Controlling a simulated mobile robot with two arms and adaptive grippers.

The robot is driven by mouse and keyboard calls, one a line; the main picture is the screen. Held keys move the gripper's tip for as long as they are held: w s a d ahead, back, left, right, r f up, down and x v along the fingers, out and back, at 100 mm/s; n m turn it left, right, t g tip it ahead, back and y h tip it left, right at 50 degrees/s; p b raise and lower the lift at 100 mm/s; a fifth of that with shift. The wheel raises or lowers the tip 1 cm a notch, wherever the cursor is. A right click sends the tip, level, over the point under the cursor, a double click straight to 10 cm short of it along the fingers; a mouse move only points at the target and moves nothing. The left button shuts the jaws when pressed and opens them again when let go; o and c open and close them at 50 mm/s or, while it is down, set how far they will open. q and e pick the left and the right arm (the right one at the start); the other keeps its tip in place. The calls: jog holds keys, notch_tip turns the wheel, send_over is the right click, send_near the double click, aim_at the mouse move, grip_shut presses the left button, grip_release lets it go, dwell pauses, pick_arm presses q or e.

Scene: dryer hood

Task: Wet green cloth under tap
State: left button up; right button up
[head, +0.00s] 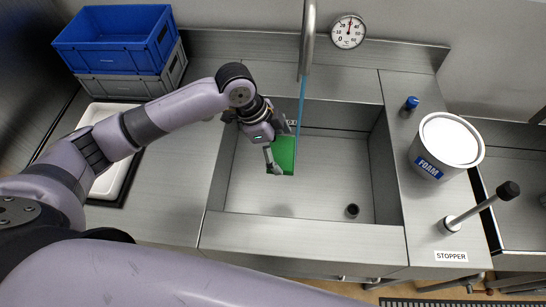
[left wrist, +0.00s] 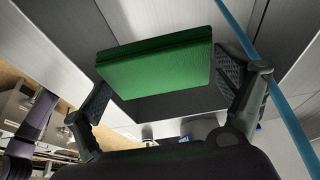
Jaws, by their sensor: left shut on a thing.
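My left gripper (head: 278,149) is shut on the green cloth (head: 285,154) above the left part of the sink basin (head: 330,185). In the left wrist view the cloth (left wrist: 157,68) is a folded flat block between the two fingers (left wrist: 160,95). The tap (head: 307,35) hangs over the back of the sink, and a thin blue stream of water (head: 301,105) runs down from it. The stream passes close by the right edge of the cloth. In the left wrist view the stream (left wrist: 272,85) passes the right finger, apart from the cloth's face. My right gripper is out of view.
A white FOAM tub (head: 446,143), a blue cap (head: 411,103) and a STOPPER lever (head: 480,208) stand right of the sink. Blue and grey crates (head: 118,40) and a white tray (head: 108,185) are at left. A dial (head: 348,32) is on the back wall. The basin's right side is clear.

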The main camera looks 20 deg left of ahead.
pick_arm(q)
jog(key=shift+w+d+f+b, duration=0.1)
jog(key=shift+w+f+b, duration=0.1)
jog(key=shift+w+b, duration=0.2)
jog(key=shift+w+d+f+b, duration=0.15)
jog(key=shift+w+b, duration=0.1)
jog(key=shift+w, duration=0.25)
jog(key=w+b, duration=0.1)
jog(key=w, duration=0.1)
jog(key=w+d+b, duration=0.1)
jog(key=w, duration=0.1)
jog(key=shift+f, duration=0.2)
jog(key=shift+w+d+f+b, duration=0.2)
jog(key=shift+w, duration=0.55)
jog(key=shift+w+d+f+b, duration=0.15)
jog(key=shift+w+d, duration=0.05)
jog(key=shift+w, duration=0.55)
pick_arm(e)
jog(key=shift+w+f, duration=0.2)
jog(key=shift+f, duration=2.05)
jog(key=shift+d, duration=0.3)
